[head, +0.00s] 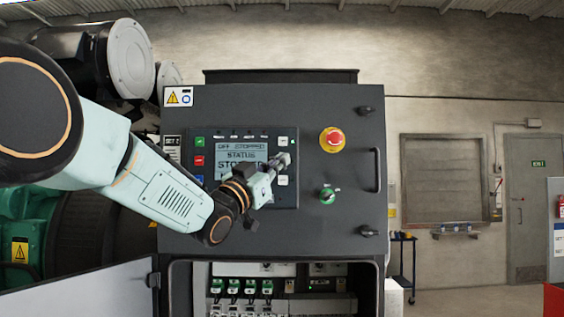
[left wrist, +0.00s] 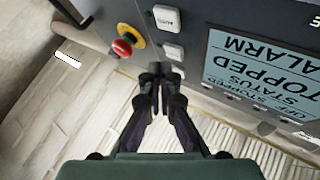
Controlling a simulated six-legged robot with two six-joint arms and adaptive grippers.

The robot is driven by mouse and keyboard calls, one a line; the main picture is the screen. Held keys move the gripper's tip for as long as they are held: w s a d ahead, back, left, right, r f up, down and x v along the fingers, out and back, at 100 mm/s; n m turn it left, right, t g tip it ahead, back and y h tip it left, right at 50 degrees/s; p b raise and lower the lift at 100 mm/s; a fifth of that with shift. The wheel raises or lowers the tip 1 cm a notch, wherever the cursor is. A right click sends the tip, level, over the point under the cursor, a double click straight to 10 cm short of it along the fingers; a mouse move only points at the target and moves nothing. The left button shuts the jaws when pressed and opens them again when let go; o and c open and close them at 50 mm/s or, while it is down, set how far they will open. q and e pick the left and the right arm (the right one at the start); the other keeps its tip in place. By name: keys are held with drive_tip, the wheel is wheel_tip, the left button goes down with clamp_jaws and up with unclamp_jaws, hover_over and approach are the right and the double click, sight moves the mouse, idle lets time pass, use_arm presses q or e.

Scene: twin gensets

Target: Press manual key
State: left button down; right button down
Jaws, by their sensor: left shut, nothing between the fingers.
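The dark control panel (head: 245,178) carries a lit display (head: 240,152) reading STATUS and STOPPED, with a column of pale keys on its right. The lowest pale key (head: 283,180) shows below my left gripper (head: 285,161), which hides the key behind it. In the left wrist view, upside down, one key reads AUTO (left wrist: 166,19). Two more pale keys, the middle one (left wrist: 172,52) and one just beyond the fingertips (left wrist: 175,72), have no readable label, so I cannot tell which is manual. My left gripper (left wrist: 159,75) is shut and empty. Contact with a key is unclear. My right gripper is out of view.
A red emergency stop (head: 333,140) on a yellow ring and a green rotary switch (head: 328,195) sit right of the keys. Below, an open compartment shows green-topped breakers (head: 242,287); its door (head: 80,292) swings out left. A handle (head: 377,170) stands at right.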

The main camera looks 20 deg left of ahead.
use_arm(q)
drive_tip(key=shift+w+r, duration=0.1)
drive_tip(key=shift+w, duration=0.1)
drive_tip(key=shift+w+a, duration=0.1)
drive_tip(key=shift+w+a+p, duration=0.1)
drive_tip(key=shift+w+p, duration=0.3)
idle(0.9)
drive_tip(key=shift+s, duration=0.1)
drive_tip(key=shift+s+d+b, duration=0.3)
drive_tip(key=shift+s+b, duration=0.4)
drive_tip(key=shift+s, duration=0.1)
